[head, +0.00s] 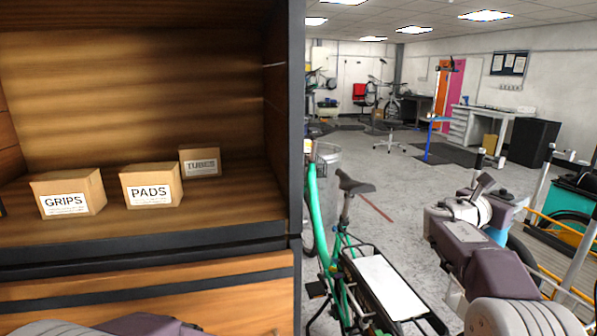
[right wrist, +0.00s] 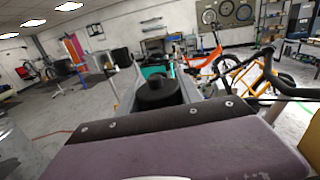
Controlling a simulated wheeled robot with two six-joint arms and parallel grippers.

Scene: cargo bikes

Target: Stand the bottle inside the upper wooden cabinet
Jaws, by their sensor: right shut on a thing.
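The upper wooden cabinet (head: 140,235) fills the left of the head view with its front open. My right gripper (head: 490,165) is at the right of the head view, well to the right of the cabinet and apart from it. In the right wrist view, a dark bottle (right wrist: 160,93) with a black round top stands between the fingers, and the gripper is shut on it. The bottle's lower part is hidden behind the wrist. In the head view the bottle is hard to tell from the gripper. My left gripper is out of view; only part of its arm shows at bottom left.
Inside the cabinet stand cartons marked GRIPS (head: 85,183), PADS (head: 165,178) and TUBES (head: 208,156); the front right of its shelf is clear. The cabinet's dark side post (head: 296,120) borders the opening. A green cargo bike (head: 314,195) stands to the right of it.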

